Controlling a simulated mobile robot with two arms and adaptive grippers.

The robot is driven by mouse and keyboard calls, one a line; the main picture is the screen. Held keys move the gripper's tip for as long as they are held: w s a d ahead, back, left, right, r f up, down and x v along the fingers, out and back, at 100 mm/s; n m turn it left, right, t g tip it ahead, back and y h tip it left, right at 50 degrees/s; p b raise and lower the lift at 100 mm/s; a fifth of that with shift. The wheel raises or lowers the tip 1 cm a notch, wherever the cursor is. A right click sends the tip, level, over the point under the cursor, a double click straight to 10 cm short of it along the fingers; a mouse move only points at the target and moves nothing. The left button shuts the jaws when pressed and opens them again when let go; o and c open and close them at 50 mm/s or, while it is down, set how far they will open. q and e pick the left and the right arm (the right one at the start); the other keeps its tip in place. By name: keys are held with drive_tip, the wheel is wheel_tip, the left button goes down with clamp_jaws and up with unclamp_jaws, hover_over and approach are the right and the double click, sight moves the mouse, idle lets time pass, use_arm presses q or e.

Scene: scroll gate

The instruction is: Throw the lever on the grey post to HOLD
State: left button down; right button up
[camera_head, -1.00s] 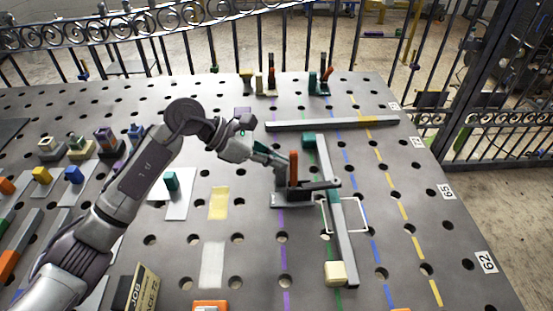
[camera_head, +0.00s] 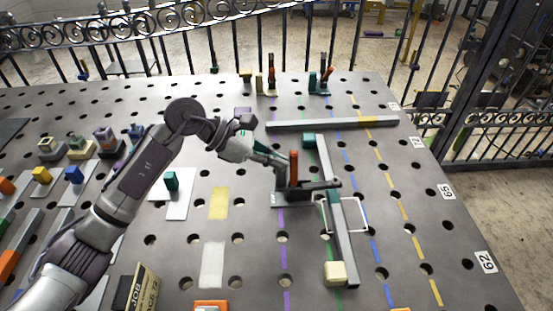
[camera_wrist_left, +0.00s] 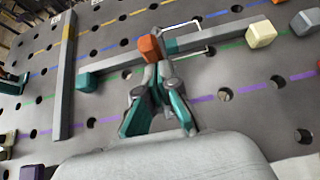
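The orange lever handle (camera_head: 294,167) stands upright on a dark grey post (camera_head: 281,181) with a grey base plate. A dark arm reaches right from the post over a long grey bar (camera_head: 345,245). My left gripper (camera_head: 284,161) is at the handle's left side, close to it or touching. In the left wrist view the two fingertips (camera_wrist_left: 157,70) are together, with the orange handle (camera_wrist_left: 150,47) just beyond them. The fingers hide the handle's lower part, and I see nothing held between them. I cannot read any HOLD marking. My right gripper is not in view.
A second grey bar (camera_head: 290,125) lies across the back of the perforated table. A cream block (camera_head: 335,273) sits at the near end of the long bar. Small levers (camera_head: 271,78) stand at the back edge. A black railing (camera_head: 200,50) runs behind the table.

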sight(292, 185)
use_arm(q)
drive_tip(key=d+y+b, duration=0.1)
drive_tip(key=d+y, duration=0.1)
drive_tip(key=d, duration=0.1)
drive_tip(key=shift+d+r+y, duration=0.15)
drive_tip(key=shift+d+y, duration=0.1)
drive_tip(key=shift+y, duration=0.05)
drive_tip(key=shift+d+r, duration=0.1)
drive_tip(key=shift+r, duration=0.15)
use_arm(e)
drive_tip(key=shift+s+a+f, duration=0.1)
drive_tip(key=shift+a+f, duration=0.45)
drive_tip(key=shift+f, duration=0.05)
use_arm(q)
drive_tip(key=shift+s, duration=0.1)
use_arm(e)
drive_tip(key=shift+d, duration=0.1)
